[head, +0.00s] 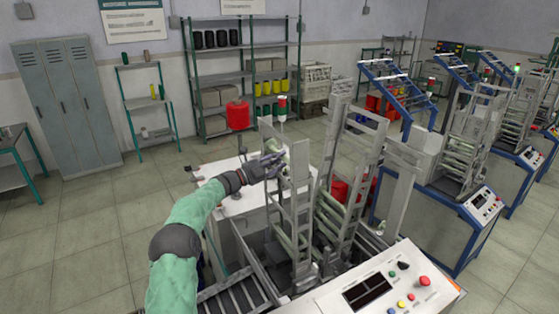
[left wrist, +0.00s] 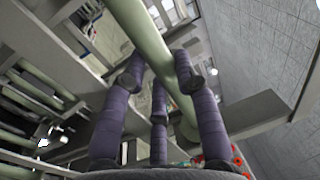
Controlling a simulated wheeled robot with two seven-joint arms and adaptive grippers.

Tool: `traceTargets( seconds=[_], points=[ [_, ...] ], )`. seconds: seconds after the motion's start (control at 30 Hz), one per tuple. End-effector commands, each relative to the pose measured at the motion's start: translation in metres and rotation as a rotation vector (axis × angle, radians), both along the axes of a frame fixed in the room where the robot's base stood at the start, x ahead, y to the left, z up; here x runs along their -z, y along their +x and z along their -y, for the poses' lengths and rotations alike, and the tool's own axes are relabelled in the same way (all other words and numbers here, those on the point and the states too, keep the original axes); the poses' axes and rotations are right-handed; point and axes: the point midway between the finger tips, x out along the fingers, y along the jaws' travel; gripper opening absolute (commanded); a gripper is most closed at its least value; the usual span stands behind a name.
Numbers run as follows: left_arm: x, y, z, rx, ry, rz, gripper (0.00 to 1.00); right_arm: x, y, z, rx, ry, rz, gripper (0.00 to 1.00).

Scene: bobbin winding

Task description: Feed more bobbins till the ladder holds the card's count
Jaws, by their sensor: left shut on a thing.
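My left gripper (head: 272,164) is at the upper part of the near machine's tall grey ladder frame (head: 300,195). In the left wrist view its dark, ribbed fingers (left wrist: 165,78) are closed around a long pale green bobbin (left wrist: 153,45), held slantwise. Several pale green bobbins lie low between the ladder uprights, one of them here (head: 332,216); more show at the left of the left wrist view (left wrist: 35,93). Uprights partly hide them, so their number is unclear. I cannot make out a count card. My right gripper is not in view.
A control panel (head: 400,302) with coloured buttons and a dark display is at the front. Similar blue-framed machines (head: 465,225) stand at right. A shelf rack (head: 243,85) and lockers (head: 65,110) line the back wall. Floor at left is clear.

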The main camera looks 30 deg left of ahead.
Motion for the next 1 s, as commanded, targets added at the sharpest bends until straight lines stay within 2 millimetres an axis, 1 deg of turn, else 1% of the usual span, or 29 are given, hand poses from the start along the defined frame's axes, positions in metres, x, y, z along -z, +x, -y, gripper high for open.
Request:
traceTargets(
  seconds=[0.03,0.07,0.33,0.47,0.83,0.9,1.0],
  points=[
    [0.006,0.0,0.0,0.0,-0.001,0.001,0.0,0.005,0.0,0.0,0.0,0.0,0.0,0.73],
    [0.006,0.0,0.0,0.0,-0.001,0.001,0.0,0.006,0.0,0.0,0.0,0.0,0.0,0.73],
    [0.005,0.0,0.0,0.0,0.0,0.001,0.0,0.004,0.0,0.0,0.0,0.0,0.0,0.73],
    [0.008,0.0,0.0,0.0,-0.001,0.001,0.0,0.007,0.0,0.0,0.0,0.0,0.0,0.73],
    [0.042,0.002,0.001,0.0,-0.001,-0.001,0.0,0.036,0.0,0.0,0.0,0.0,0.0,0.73],
    [0.047,0.002,0.001,0.0,0.0,0.0,0.0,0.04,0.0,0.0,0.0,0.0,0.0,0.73],
    [0.047,0.002,0.001,0.0,-0.001,0.001,0.0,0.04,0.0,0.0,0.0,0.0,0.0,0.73]
  ],
)
